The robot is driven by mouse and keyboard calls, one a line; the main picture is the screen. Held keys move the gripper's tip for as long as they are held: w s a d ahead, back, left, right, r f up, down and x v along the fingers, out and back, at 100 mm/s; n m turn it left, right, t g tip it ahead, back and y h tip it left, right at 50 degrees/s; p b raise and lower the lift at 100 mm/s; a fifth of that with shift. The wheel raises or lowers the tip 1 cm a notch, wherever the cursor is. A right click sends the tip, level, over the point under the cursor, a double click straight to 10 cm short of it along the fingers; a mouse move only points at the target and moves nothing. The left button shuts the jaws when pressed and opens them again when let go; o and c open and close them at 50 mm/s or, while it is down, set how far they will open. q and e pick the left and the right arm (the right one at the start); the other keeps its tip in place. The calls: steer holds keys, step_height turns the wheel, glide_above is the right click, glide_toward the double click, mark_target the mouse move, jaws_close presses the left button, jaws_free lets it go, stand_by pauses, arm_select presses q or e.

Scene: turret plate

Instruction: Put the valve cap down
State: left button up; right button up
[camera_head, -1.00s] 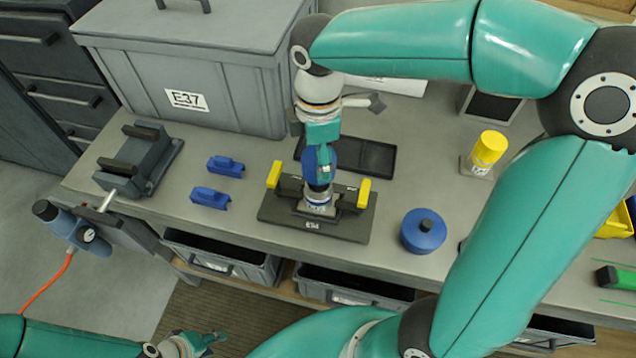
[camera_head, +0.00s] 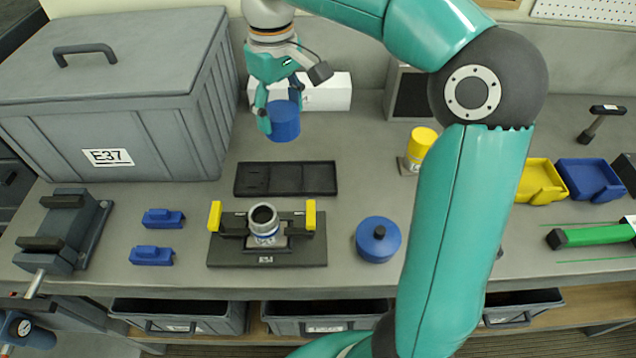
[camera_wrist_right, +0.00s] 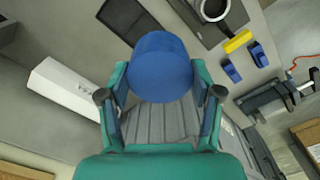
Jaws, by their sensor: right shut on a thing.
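The blue cylindrical valve cap (camera_head: 284,122) is held in my right gripper (camera_head: 274,105), above the back of the bench and behind the black tray (camera_head: 285,192). In the right wrist view the cap (camera_wrist_right: 160,68) sits between the two fingers of the gripper (camera_wrist_right: 160,94). The grey valve body (camera_head: 264,226) stands upright and open-topped in a dark fixture (camera_head: 300,252) with two yellow-ended clamps. The shallow tray behind the fixture looks empty. My left gripper is not in view.
A large grey lidded box (camera_head: 60,140) stands left of the gripper, and a white box (camera_head: 325,98) behind it. A yellow cylinder (camera_head: 421,146) stands at right.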

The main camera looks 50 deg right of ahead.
steer(key=d+f+m+b, duration=0.3)
steer(key=d+m, duration=0.1)
steer(key=d, duration=0.6)
steer(key=shift+s+a+f+b, duration=0.1)
steer(key=shift+s+f+b, duration=0.1)
steer(key=shift+f, duration=4.65)
steer(key=shift+s+f+b, duration=0.1)
steer(key=shift+f+b, duration=0.05)
steer(key=shift+f, duration=4.65)
steer(key=shift+f, duration=0.2)
steer(key=o, duration=1.1)
steer(key=shift+c, duration=0.2)
